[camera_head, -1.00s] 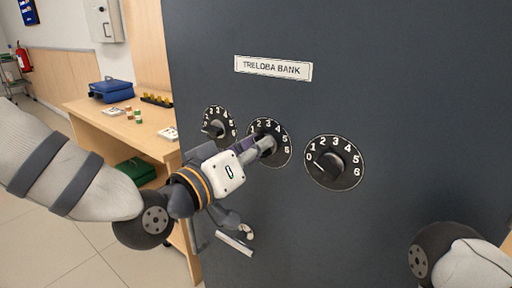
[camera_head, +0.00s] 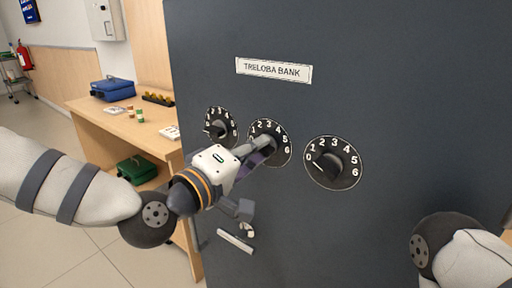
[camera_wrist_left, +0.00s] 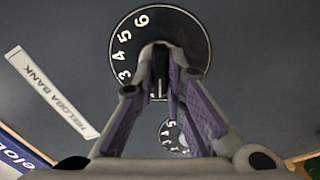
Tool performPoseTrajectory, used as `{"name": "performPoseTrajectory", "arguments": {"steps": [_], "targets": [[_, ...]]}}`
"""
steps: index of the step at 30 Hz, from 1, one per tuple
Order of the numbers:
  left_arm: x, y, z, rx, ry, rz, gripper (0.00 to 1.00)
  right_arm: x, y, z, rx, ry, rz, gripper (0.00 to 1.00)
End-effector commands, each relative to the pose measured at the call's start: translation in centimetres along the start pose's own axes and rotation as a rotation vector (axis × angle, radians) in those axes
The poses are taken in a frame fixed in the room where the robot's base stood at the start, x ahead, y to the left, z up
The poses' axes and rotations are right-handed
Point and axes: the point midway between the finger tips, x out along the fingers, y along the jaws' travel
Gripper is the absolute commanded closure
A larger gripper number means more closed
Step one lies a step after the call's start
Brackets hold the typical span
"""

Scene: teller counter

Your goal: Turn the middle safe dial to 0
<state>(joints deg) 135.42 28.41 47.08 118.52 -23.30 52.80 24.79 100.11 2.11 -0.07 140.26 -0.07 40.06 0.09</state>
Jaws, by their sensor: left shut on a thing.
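The middle safe dial (camera_head: 284,147) is a round black disc with white numbers on the dark safe door. It also shows large in the left wrist view (camera_wrist_left: 120,60). My left gripper (camera_head: 266,146) reaches it from the lower left. In the left wrist view its purple-padded fingers (camera_wrist_left: 160,84) are shut on the dial's knob. The fingers hide the knob and much of the dial face, so I cannot tell which number its pointer is at. My right gripper is out of view.
A left dial (camera_head: 222,126) and a right dial (camera_head: 347,178) flank the middle one closely. A handle (camera_head: 235,242) sits below on the door (camera_head: 400,80). A wooden desk (camera_head: 150,149) with a blue case (camera_head: 112,88) stands at the left.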

Motion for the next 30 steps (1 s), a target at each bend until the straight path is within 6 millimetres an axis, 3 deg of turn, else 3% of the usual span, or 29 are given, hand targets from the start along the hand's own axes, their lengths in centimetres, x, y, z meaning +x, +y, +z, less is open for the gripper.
{"name": "performPoseTrajectory", "arguments": {"steps": [15, 30], "targets": [[0.0, -0.29, 0.12, -0.337, -0.002, -0.002, 1.0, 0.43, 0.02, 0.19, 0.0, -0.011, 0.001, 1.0], [0.0, -0.22, 0.14, -0.409, -0.003, -0.001, 1.0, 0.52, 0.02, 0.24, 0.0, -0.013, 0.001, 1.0]]}}
